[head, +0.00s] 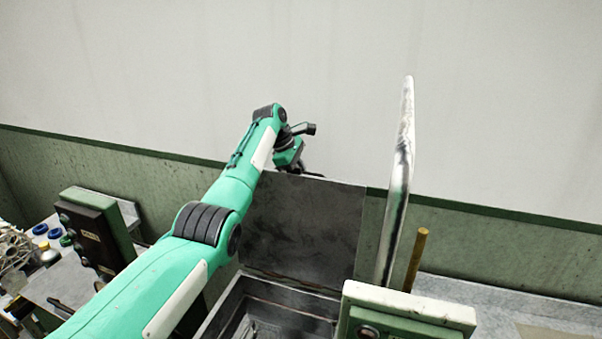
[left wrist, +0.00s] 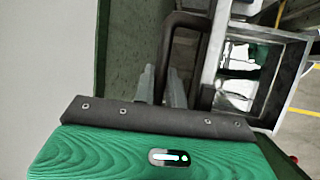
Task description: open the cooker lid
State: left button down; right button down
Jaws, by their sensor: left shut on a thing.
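The cooker lid (head: 305,225) is a grey metal panel standing roughly upright at the back of the open metal cooker basin (head: 215,318). My left arm reaches in from the left, and my left gripper (head: 310,173) is at the lid's top edge, partly hidden behind the arm and lid. In the left wrist view, the two grey fingers (left wrist: 161,84) are shut on a dark bent lid handle (left wrist: 186,19). The basin's interior shows in the lower middle of the head view. My right gripper is not in view.
A shiny metal pipe (head: 398,190) rises to the right of the lid, beside a brown rod (head: 415,260). A green control box with a white top (head: 410,303) stands in front. Another dark green box (head: 95,235) is at left. The wall behind is bare.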

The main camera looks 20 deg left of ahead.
pick_arm(q)
jog(key=shift+f, duration=0.2)
jog(key=c, duration=1.7)
grip_release()
jog(key=shift+c, duration=0.2)
jog(key=shift+s+a+r+b, duration=0.1)
jog(key=shift+a+r+b, duration=0.15)
jog(key=shift+r+b, duration=0.3)
jog(key=b+v, duration=0.5)
jog(key=v, duration=0.7)
jog(key=shift+r, duration=0.25)
jog(key=shift+s+a, duration=0.1)
